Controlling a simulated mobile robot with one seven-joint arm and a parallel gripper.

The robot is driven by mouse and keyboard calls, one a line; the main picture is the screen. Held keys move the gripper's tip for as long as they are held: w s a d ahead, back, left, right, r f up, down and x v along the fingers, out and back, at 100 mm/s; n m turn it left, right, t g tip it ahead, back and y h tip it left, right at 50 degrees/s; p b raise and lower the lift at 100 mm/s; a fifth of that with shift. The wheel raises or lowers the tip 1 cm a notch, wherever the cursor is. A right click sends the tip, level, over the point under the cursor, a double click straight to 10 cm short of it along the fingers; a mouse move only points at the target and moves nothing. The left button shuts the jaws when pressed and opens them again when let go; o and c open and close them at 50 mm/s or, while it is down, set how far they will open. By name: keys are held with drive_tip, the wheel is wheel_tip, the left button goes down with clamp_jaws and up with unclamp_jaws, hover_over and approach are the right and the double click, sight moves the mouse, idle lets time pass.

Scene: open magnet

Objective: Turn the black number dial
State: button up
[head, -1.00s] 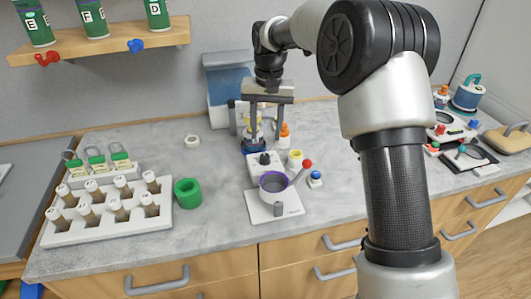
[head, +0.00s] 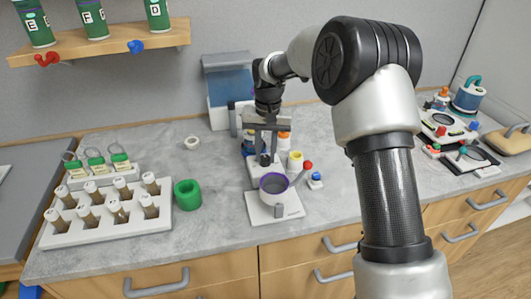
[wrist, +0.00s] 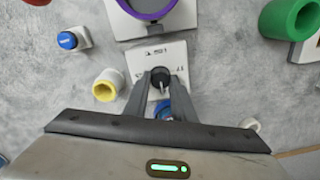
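The black number dial (wrist: 160,78) sits on a white plate (wrist: 178,55) with small printed marks. In the head view the dial (head: 264,159) shows low between my fingers, partly hidden. My gripper (wrist: 160,76) points down at it, one finger on each side. The fingers are close together and appear to touch the dial's sides. In the head view my gripper (head: 265,155) stands over the device behind the purple-rimmed cup (head: 274,184).
A yellow-topped white cup (head: 295,161), a red ball-topped lever (head: 307,166) and a blue button (head: 315,180) stand close on the right. A green ring (head: 187,193) and a white vial rack (head: 80,232) are at the left. Counter between is clear.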

sight(267, 156)
drive_tip(key=shift+c, duration=1.4)
drive_tip(key=shift+r+n+p, duration=0.15)
drive_tip(key=shift+n+p, duration=0.45)
drive_tip(key=shift+n, duration=0.3)
drive_tip(key=n+p, duration=0.1)
drive_tip(key=n, duration=0.2)
drive_tip(key=o, duration=1.1)
drive_tip(key=shift+c, duration=0.2)
wheel_tip(267, 156, up, 17)
drive_tip(key=p, duration=0.1)
drive_tip(key=shift+w+d, duration=0.15)
drive_tip(key=shift+d, duration=0.1)
